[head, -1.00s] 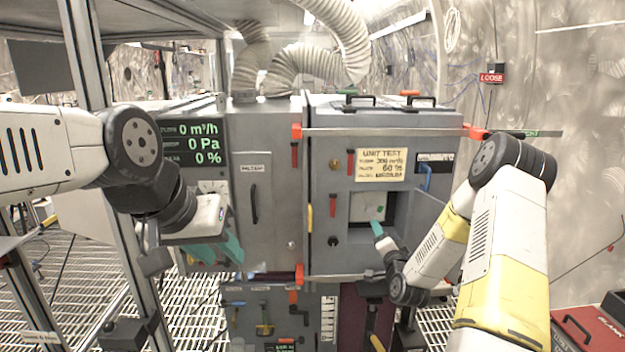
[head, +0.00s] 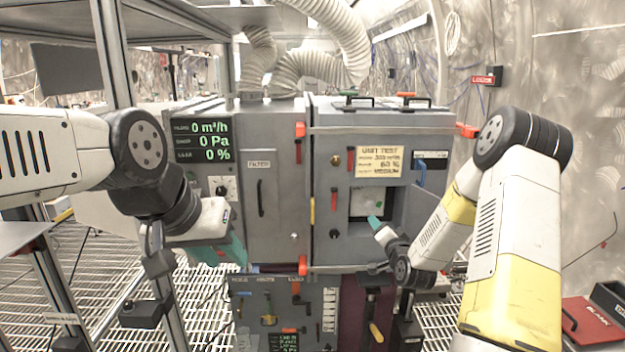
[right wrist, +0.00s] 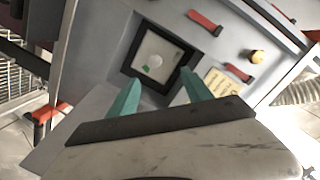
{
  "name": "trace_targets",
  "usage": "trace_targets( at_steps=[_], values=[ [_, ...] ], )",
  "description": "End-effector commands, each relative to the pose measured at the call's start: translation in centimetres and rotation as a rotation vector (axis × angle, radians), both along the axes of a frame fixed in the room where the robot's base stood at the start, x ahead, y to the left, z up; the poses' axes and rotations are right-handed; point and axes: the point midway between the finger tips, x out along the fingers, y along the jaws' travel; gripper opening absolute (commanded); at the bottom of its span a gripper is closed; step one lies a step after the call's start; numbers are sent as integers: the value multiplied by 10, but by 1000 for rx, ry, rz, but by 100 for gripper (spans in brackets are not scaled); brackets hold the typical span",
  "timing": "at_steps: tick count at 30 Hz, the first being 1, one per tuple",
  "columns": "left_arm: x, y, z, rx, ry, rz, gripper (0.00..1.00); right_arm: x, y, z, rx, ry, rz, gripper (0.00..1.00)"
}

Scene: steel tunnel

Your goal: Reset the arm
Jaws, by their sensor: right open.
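My left gripper (head: 226,246), with teal fingers, hangs low in front of the display and filter panels; whether its fingers are apart is unclear in the head view. My right arm reaches in from the right. My right gripper (head: 375,222) points at the square recess (head: 357,203) in the unit test cabinet (head: 330,262). In the right wrist view its two teal fingers (right wrist: 160,92) are apart with nothing between them. A pale plate with a green mark (right wrist: 158,62) lies beyond the fingertips, inside the dark-framed recess.
A filter door (head: 259,190) and a readout panel (head: 201,141) stand left of the cabinet. Red clips and handles stick out around it. A metal frame post (head: 112,60) stands near my left arm. A red case (head: 592,322) lies at lower right.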

Motion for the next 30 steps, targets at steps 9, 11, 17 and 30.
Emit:
trace_targets(
  at_steps=[9,11,17,30],
  values=[
    [0,0,0,0,0,0,36,-16,17,51,-207,140,73,58],
    [0,0,0,0,0,0,36,-26,21,66,-261,182,90,58],
    [0,0,0,0,0,0,36,-82,32,115,-439,341,154,58],
    [0,0,0,0,0,0,36,-283,54,177,-630,641,376,58]
  ],
)
